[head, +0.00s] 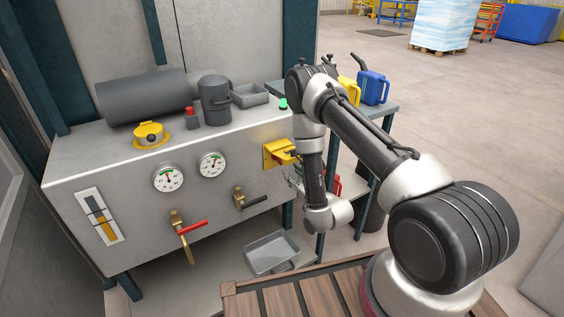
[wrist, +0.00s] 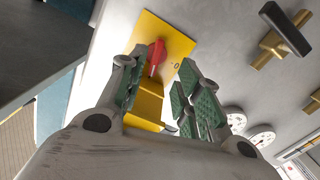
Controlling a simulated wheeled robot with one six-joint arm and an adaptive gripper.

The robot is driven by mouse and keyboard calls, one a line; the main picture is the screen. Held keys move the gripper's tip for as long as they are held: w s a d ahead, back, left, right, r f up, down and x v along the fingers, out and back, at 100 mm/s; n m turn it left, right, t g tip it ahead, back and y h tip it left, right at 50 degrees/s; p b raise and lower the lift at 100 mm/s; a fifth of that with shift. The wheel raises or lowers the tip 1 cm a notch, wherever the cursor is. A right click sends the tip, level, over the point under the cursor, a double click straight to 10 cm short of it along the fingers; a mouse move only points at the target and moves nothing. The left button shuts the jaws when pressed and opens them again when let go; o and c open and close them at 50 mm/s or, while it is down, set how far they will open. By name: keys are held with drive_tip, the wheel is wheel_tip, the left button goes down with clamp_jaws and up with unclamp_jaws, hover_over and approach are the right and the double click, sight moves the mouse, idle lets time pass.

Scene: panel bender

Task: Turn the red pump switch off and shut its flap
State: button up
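The red pump switch (wrist: 155,57) sits on a yellow plate (wrist: 182,42) on the grey machine front, with a "0" mark beside it in the wrist view. Its yellow flap (wrist: 146,101) is open and sticks out from the plate toward my wrist camera. My gripper (wrist: 163,88) is open, with one green-padded finger on either side of the flap. I cannot tell whether the left finger touches it. In the head view the yellow plate (head: 272,153) is at the right end of the machine front, and my gripper (head: 294,181) is just in front of it, partly hidden by my arm.
A dark-handled valve (head: 246,198) and a red-handled valve (head: 185,229) jut from the machine front, left of the switch. Two gauges (head: 168,179) are above them. A side table (head: 384,108) with yellow and blue cans stands close on the right. A grey tray (head: 271,252) lies below.

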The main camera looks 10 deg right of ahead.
drive_tip(key=r+x, duration=0.1)
drive_tip(key=x, duration=0.6)
drive_tip(key=shift+w, duration=0.4)
drive_tip(key=shift+a+r, duration=0.1)
drive_tip(key=shift+a, duration=0.05)
clamp_jaws()
